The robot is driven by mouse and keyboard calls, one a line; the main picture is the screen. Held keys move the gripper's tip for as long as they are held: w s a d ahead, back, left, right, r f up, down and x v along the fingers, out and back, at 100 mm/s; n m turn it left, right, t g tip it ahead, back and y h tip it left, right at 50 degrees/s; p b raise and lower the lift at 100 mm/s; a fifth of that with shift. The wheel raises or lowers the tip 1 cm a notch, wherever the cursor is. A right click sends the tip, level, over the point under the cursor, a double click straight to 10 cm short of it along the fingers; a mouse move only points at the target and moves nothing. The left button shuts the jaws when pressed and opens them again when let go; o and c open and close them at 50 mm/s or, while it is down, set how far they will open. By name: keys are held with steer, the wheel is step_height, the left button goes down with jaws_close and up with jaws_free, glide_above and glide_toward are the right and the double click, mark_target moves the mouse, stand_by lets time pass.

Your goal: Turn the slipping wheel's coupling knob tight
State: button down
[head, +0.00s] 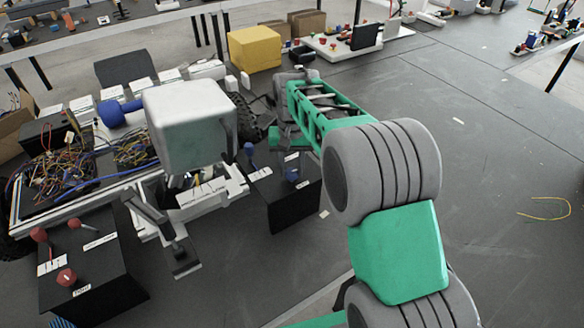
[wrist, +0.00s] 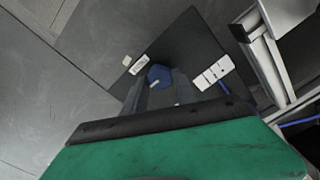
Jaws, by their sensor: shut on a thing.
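A blue coupling knob (wrist: 158,76) sits between the two fingers of my gripper (wrist: 160,90) in the wrist view, and my gripper is shut on it. The knob stands on the top of a black box (wrist: 188,48), beside a small white label (wrist: 139,64). In the head view a blue knob (head: 292,175) shows near the right side of the black box (head: 290,207), below the end of my arm. The fingertips are not clear in the head view.
A second black box (head: 100,285) with several red knobs stands at the lower left. The vehicle chassis with loose wires (head: 70,160) and a white block (head: 190,120) lie left of my arm. A yellow block (head: 254,48) is behind. The right of the surface is mostly clear.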

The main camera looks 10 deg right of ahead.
mark_target(293, 171)
steer(key=m, duration=0.5)
steer(key=shift+m, duration=0.3)
steer(key=m, duration=0.5)
steer(key=shift+d+r+b, duration=0.1)
steer(key=shift+b, duration=0.3)
steer(key=shift+m, duration=0.3)
steer(key=c, duration=1)
jaws_free()
step_height(293, 171, up, 8)
steer(key=shift+f+b, duration=0.15)
steer(key=shift+b, duration=0.4)
